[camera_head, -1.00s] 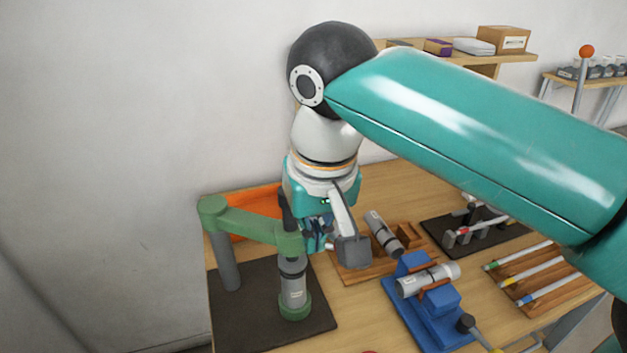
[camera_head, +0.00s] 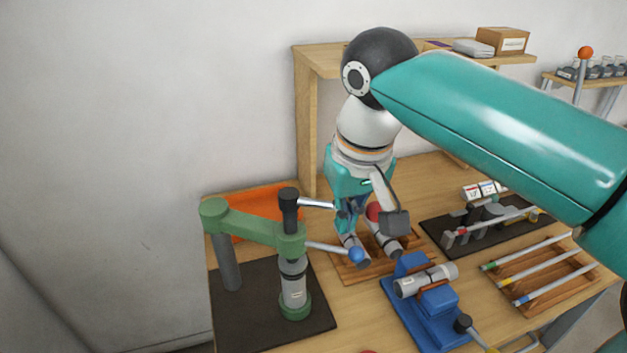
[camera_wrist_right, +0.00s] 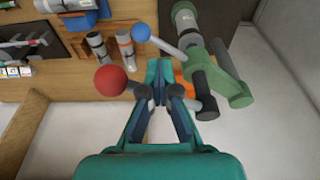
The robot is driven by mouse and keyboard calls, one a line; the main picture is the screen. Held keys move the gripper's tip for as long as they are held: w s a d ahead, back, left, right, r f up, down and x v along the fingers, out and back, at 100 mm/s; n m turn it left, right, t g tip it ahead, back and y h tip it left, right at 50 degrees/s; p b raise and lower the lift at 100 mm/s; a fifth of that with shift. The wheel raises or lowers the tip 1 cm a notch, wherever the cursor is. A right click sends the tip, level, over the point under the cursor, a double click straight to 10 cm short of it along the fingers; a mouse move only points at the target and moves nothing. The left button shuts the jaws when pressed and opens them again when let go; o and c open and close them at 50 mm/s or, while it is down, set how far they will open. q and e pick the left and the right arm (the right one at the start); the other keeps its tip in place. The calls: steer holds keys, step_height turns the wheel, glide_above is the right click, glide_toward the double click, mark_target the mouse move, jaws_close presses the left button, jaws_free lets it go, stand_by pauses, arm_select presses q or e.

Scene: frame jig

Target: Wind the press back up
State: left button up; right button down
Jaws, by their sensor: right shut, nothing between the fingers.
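The green press (camera_head: 255,229) stands on a dark mat at the left of the table. Its black upright hub (camera_head: 289,208) has a metal rod pointing right, which passes behind my gripper towards a red ball (camera_head: 375,211). A lower rod ends in a blue ball (camera_head: 356,254). Under the press head a grey cylinder (camera_head: 293,290) stands upright in a green cup. My right gripper (camera_head: 347,222) is shut and empty, over the rod between hub and red ball. In the wrist view its fingertips (camera_wrist_right: 158,72) lie between the red ball (camera_wrist_right: 110,80) and the hub (camera_wrist_right: 205,92). Contact is unclear.
A wooden tray (camera_head: 345,276) with grey cylinders lies below the gripper. A blue fixture (camera_head: 434,318) holding a cylinder, a dark mat (camera_head: 436,232) with a device and a rack of rods (camera_head: 540,295) lie to the right. An orange bin (camera_head: 255,200) sits behind the press.

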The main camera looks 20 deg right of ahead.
steer(key=shift+w+d, duration=0.5)
steer(key=shift+d, duration=0.2)
steer(key=shift+w+d+r+p, duration=0.15)
steer(key=shift+w+d+p, duration=0.15)
steer(key=shift+w+p, duration=0.3)
steer(key=shift+w+d+p, duration=0.4)
steer(key=shift+w+p, duration=0.05)
steer(key=shift+w, duration=0.15)
steer(key=shift+w+d+p, duration=0.35)
steer(key=shift+w+p, duration=0.05)
steer(key=shift+w, duration=0.2)
